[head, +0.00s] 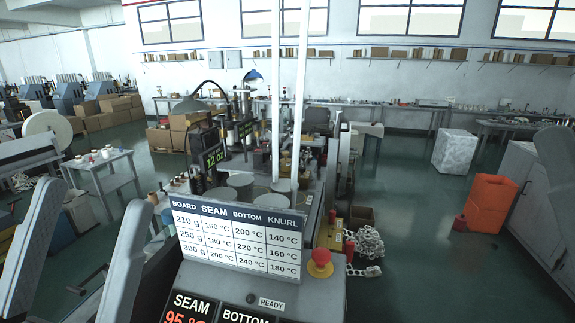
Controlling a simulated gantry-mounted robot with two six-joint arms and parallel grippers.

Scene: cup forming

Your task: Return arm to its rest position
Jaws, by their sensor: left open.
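My left gripper (95,196) is at the lower left of the head view, with two grey fingers pointing up and wide apart. It is open, with nothing held between the fingers. It is left of the cup-forming machine's control panel (262,303). The panel carries a temperature chart (238,238) for board, seam, bottom and knurl, a red stop knob (319,263) and a READY label. Two tall white columns (287,90) rise behind the chart.
A white side table (105,165) with small items stands behind the left gripper. White chain-like material (368,243) lies right of the machine. An orange bin (490,203) and a pale block (454,151) stand farther right. Open green floor lies between machine and bin.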

